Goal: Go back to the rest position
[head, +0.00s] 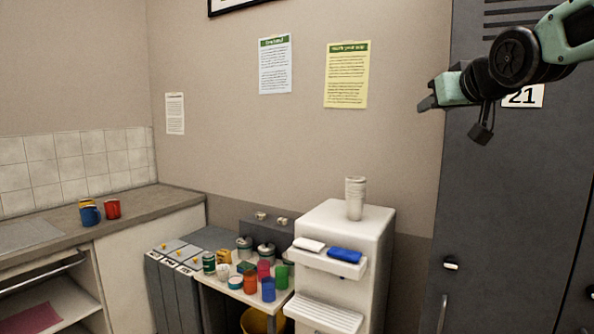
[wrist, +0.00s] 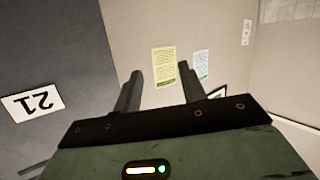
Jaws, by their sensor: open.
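My gripper (head: 428,97) is raised at the upper right in the head view, in front of the grey locker (head: 510,200). Its jaws point left toward the wall. In the wrist view my gripper (wrist: 164,88) shows two dark fingers spread apart with nothing between them. The yellow notice (head: 346,75) on the wall shows beyond the fingers, and it also shows in the wrist view (wrist: 164,68). The gripper touches nothing that I can see.
A white dispenser (head: 341,255) with stacked cups (head: 355,198) stands below. A small table (head: 240,294) holds several coloured cups and jars. A counter (head: 60,235) with mugs is at left. The locker with plate 21 (head: 524,96) is close to my arm. Air left of the gripper is free.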

